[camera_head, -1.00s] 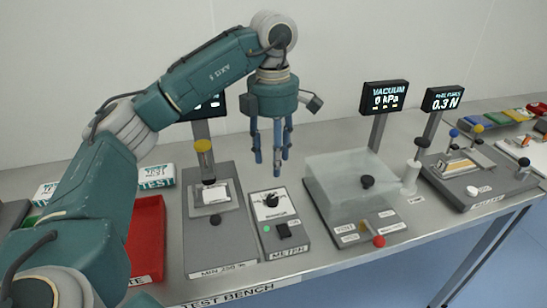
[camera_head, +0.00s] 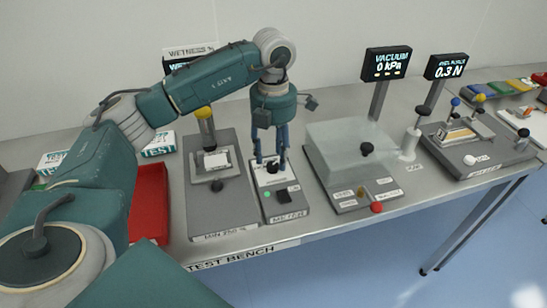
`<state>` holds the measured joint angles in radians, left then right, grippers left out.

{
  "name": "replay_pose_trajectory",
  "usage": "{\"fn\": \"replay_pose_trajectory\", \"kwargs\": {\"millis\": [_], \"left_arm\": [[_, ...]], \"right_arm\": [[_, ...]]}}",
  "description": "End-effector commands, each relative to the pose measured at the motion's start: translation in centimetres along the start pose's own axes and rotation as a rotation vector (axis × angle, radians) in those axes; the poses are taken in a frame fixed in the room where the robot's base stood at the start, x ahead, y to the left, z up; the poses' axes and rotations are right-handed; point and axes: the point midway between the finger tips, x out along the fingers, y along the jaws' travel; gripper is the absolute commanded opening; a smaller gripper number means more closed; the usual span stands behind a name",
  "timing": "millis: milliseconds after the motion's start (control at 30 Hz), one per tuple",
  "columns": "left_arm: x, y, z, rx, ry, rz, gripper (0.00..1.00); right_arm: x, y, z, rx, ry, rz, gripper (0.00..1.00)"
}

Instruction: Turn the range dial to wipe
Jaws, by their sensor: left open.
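The meter (camera_head: 287,205) is a narrow grey box on the test bench with a white dial plate, a black rocker switch and a small green light. Its range dial (camera_head: 272,168) is a dark knob on the plate, partly hidden by the fingers. My left gripper (camera_head: 271,160) points down over the dial plate. Its blue fingers are open, with the tips low on either side of the knob. I cannot tell whether they touch it. The plate's lettering is too small to read. My right gripper is not in view.
A grey unit with a yellow-topped post (camera_head: 204,112) stands close left of the meter. A vacuum chamber with a clear lid (camera_head: 345,145) stands close right. A red tray (camera_head: 150,205) is at left. A peel unit (camera_head: 455,158) is farther right.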

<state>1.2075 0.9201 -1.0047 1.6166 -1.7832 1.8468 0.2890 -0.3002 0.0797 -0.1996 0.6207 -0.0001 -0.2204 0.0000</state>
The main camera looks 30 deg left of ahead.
Motion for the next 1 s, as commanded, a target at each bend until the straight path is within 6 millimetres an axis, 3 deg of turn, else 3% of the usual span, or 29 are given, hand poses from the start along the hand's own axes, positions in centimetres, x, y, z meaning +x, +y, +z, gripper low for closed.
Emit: {"fn": "replay_pose_trajectory", "kwargs": {"millis": [200,533,767,1000], "left_arm": [[2.2,0.0,0.0,0.002,0.001,0.000,0.45],[2.6,0.0,0.0,0.002,0.000,0.000,0.45],[2.5,0.0,0.1,0.002,-0.001,0.000,0.01],[2.5,0.0,0.1,0.004,-0.004,0.000,0.00]], "right_arm": [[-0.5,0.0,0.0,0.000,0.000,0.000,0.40],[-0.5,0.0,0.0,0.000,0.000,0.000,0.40],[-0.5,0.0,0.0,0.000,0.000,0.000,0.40],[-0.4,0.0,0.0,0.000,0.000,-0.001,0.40]]}}
